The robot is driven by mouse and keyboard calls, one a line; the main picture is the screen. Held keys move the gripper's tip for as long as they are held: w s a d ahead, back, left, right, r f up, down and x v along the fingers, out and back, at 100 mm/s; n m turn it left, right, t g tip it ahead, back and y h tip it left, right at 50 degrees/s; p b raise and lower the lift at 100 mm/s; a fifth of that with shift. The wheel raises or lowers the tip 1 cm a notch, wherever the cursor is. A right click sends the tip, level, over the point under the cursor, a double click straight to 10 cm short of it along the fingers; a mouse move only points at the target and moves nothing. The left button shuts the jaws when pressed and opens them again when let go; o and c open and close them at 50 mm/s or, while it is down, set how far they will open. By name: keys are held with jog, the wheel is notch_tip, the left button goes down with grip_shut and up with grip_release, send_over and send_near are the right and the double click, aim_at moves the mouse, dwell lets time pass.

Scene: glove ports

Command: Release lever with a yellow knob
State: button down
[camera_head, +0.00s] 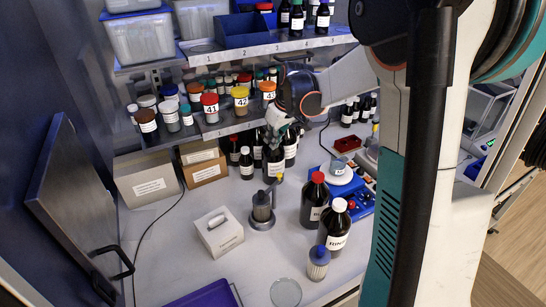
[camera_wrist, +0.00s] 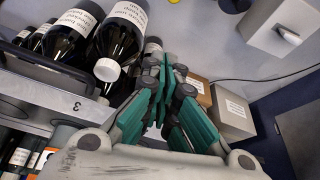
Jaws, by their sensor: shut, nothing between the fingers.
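A grey cylindrical device (camera_head: 262,207) stands on the bench in the head view. A small yellowish knob (camera_head: 280,177) shows at its upper right, on what looks like a lever arm. Its lever position is too small to tell. In the wrist view only a bit of yellow (camera_wrist: 173,2) shows at the top edge, and I cannot tell whether it is this knob. My gripper (camera_head: 273,140) is behind and above the device, close to dark bottles under the shelf, and apart from the knob. In the wrist view my gripper (camera_wrist: 164,68) is shut and empty.
Dark bottles (camera_wrist: 118,35) stand close beside my fingers. A shelf edge (camera_head: 240,127) with jars is just above. Bare bench lies in front.

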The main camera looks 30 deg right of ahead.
jog(key=b+x, duration=0.1)
jog(key=x, duration=0.9)
jog(key=shift+w+f, duration=0.1)
jog(key=shift+f, duration=0.05)
jog(key=s, duration=0.2)
jog(key=s+d, duration=0.1)
jog(key=s, duration=0.1)
jog(key=shift+f, duration=0.15)
